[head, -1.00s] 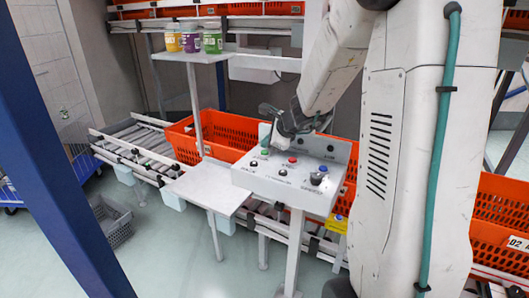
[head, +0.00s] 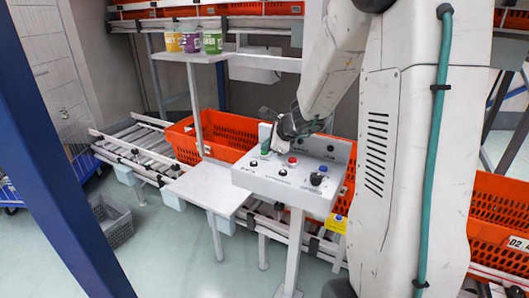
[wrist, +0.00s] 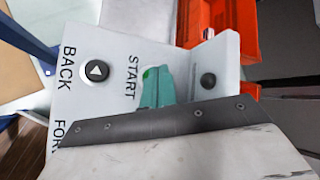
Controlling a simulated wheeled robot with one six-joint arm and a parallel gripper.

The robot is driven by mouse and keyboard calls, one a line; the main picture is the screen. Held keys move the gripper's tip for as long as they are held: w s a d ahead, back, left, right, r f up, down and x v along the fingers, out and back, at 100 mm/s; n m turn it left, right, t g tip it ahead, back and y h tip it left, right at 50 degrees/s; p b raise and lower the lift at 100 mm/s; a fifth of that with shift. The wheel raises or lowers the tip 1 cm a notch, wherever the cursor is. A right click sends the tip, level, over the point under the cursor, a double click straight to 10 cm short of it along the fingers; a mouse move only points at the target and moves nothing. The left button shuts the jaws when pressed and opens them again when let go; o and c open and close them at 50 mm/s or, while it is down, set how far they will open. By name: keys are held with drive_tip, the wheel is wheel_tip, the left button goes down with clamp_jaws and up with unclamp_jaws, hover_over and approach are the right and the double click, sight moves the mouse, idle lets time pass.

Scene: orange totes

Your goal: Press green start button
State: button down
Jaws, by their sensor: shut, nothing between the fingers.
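The grey control panel (head: 275,187) stands on a post in front of the orange totes. In the head view my gripper (head: 267,140) points down at the panel's back left, and the button is largely hidden there.
A black BACK button (wrist: 95,71) is beside START. The panel's upright back plate (head: 338,152) stands close behind my gripper. An orange tote (head: 220,130) lies behind.

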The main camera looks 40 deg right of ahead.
sight(267, 153)
drive_tip(key=shift+f, duration=0.25)
idle(0.4)
drive_tip(key=shift+r, duration=0.9)
drive_tip(key=shift+r, duration=2.5)
